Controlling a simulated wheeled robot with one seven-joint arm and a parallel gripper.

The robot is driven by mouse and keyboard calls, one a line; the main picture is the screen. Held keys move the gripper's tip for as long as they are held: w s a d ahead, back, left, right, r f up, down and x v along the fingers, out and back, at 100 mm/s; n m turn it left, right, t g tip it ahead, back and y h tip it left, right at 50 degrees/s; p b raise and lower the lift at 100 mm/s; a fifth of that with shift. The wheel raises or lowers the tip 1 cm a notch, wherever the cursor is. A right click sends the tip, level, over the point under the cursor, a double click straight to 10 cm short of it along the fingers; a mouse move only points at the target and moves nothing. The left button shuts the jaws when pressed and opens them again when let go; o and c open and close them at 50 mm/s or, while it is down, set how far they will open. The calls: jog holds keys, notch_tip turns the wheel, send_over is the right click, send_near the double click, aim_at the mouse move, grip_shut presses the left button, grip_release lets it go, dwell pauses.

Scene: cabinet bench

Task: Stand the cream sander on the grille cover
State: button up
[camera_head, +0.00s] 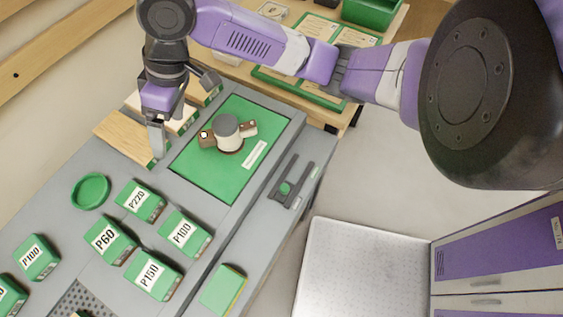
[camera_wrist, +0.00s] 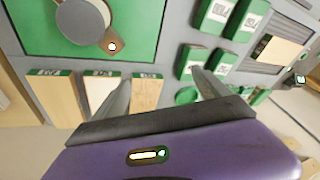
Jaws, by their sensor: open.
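The cream sander (camera_head: 228,138) has a grey round top and brown side parts, and stands on a green mat (camera_head: 214,187). It also shows at the upper left of the wrist view (camera_wrist: 83,20). A perforated grey grille (camera_head: 72,299), apparently the grille cover, is cut off by the bottom edge of the head view. My gripper (camera_head: 186,120) is open and empty, above the wooden blocks left of the sander. Its spread fingers (camera_wrist: 160,82) show in the wrist view, with the sander beyond them and to the left.
Wooden blocks (camera_head: 124,138) lie beside the mat. Several green labelled boxes (camera_head: 110,240) and a green ring (camera_head: 91,190) stand between the mat and the grille. A dark rack (camera_head: 291,182) is right of the mat. Shelves with a green bin (camera_head: 372,10) stand behind.

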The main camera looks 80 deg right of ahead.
jog(key=w+a+r+m+t+y, duration=0.2)
jog(key=w+a+t, duration=0.15)
jog(key=a, duration=0.35)
jog(key=w+a+r+m+t+y, duration=0.1)
jog(key=w+a+r+t, duration=0.2)
jog(key=a, duration=0.4)
jog(key=w+a+r+m+t+y, duration=0.2)
jog(key=a+t, duration=0.2)
jog(key=a, duration=0.4)
jog(key=s+d+f+m+h, duration=0.1)
jog(key=s+f+h, duration=0.1)
jog(key=s, duration=0.4)
jog(key=s+d+f+m+t+h, duration=0.1)
jog(key=s+d+f+h, duration=0.1)
jog(key=s+f, duration=0.3)
jog(key=s+d+f+m+h, duration=0.1)
jog(key=s+d+f+h, duration=0.1)
jog(key=s, duration=0.5)
notch_tip(320, 180, down, 2)
jog(key=shift+f+t+h, duration=0.15)
jog(key=shift+t+h, duration=0.2)
jog(key=shift+h, duration=0.15)
jog(key=s+d+n, duration=0.3)
jog(key=s, duration=0.5)
jog(key=s+d+r+n, duration=0.1)
jog(key=s+d+n, duration=0.2)
jog(key=s, duration=0.6)
jog(key=shift+d+r+h, duration=0.25)
jog(key=shift+d+h, duration=0.05)
jog(key=shift+d, duration=0.35)
